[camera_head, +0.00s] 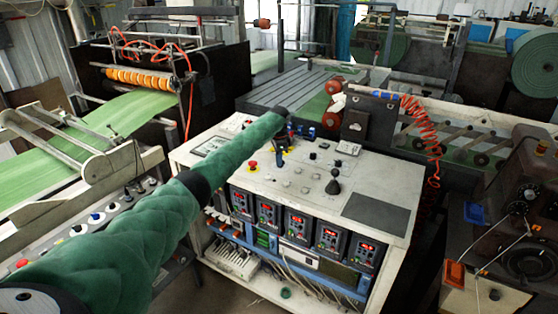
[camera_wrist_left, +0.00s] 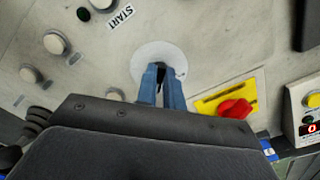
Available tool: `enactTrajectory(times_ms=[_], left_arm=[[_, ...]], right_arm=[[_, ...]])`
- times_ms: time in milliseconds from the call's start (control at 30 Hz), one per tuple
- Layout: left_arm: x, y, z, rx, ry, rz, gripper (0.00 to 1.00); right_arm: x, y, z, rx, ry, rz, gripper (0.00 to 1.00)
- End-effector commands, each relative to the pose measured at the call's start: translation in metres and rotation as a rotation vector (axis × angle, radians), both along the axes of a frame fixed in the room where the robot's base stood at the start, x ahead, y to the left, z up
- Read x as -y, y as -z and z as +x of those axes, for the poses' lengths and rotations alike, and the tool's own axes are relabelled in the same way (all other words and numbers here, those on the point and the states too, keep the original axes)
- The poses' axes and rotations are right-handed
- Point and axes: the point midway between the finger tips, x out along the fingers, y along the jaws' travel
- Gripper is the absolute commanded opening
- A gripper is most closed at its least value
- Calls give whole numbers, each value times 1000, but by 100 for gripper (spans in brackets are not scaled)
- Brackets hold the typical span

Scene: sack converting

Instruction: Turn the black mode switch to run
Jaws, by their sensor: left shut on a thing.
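In the left wrist view, the two blue fingers of my left gripper (camera_wrist_left: 162,84) are closed on a small black switch (camera_wrist_left: 161,72). The switch is mostly hidden between the fingertips. It sits on a pale round plate (camera_wrist_left: 148,52) on the grey panel; no run mark can be read there. In the head view my green left arm reaches in from the lower left, and my left gripper (camera_head: 286,136) is at the back part of the console top (camera_head: 222,163). The switch cannot be made out there. My right gripper is not in view.
Pale buttons (camera_wrist_left: 55,42) and a START label (camera_wrist_left: 121,17) are nearby.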

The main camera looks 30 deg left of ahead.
Motion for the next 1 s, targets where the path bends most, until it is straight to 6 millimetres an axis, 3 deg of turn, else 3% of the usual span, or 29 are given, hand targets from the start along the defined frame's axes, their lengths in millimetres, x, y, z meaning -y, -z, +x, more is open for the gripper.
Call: enactTrajectory(times_ms=[267,300,400,767,1000], left_arm=[[-1,-3,1,4,0,1,0],[-1,-3,1,4,0,1,11],[-1,-2,1,4,0,1,31],[0,-3,1,3,0,0,31],[0,-30,1,4,0,0,31]], right_arm=[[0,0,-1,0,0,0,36],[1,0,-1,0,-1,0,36],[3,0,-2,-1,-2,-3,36],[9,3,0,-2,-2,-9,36],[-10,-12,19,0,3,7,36]])
